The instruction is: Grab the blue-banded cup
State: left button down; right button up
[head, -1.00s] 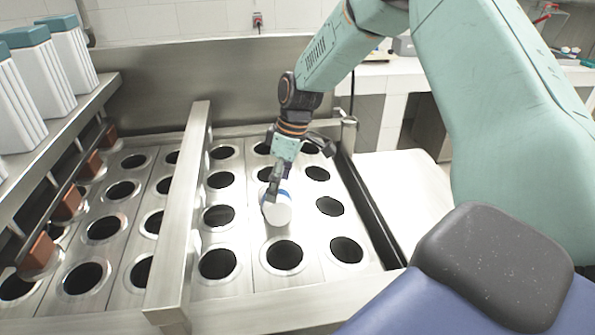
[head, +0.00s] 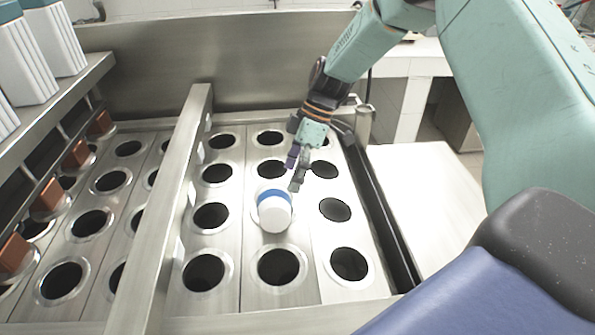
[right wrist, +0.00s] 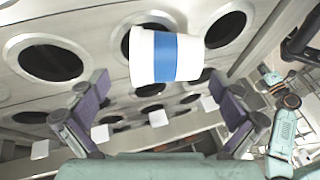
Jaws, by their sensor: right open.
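The white cup with a blue band (head: 273,217) sits at one of the round holes in the steel rack, its white end facing my head camera. How deep it sits is hidden. In the right wrist view the cup (right wrist: 165,57) lies across the upper middle, beyond the fingertips. My right gripper (head: 296,172) is open and empty, just behind and slightly right of the cup in the head view. In the right wrist view its two purple-padded fingers (right wrist: 163,103) are wide apart, with the cup ahead of the gap. My left gripper is not in view.
The steel rack (head: 241,262) has rows of empty round holes around the cup. A raised metal bar (head: 165,215) runs along the cup's left. White dispensers (head: 52,42) stand on a shelf at far left. A white surface (head: 425,190) lies to the right.

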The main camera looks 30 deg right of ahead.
aim_at(283, 194)
jog(key=shift+s+a+r, duration=0.25)
jog(key=shift+a, duration=0.25)
jog(key=shift+s+a+r, duration=0.2)
jog(key=shift+a, duration=0.3)
jog(key=f, duration=0.4)
jog(key=shift+w+a+f, duration=0.1)
jog(key=shift+a+f, duration=0.05)
jog(key=shift+a, duration=0.1)
jog(key=shift+s+a+f, duration=0.2)
jog(key=shift+a+f, duration=0.6)
jog(key=shift+a, duration=0.05)
jog(key=shift+s+a+f, duration=0.15)
jog(key=shift+a+f, duration=0.3)
jog(key=shift+w+d+f, duration=0.25)
jog(key=shift+d+f, duration=0.1)
jog(key=shift+d, duration=0.05)
jog(key=shift+s+a+r, duration=0.2)
jog(key=shift+a+r, duration=0.05)
jog(key=shift+a, duration=0.1)
jog(key=c, duration=0.4)
jog(key=shift+w+d+f, duration=0.1)
jog(key=shift+d+f, duration=0.05)
jog(key=shift+d, duration=0.05)
jog(key=c, duration=0.4)
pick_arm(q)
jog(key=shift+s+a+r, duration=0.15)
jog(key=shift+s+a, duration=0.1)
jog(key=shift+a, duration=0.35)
pick_arm(e)
jog(key=shift+c, duration=0.2)
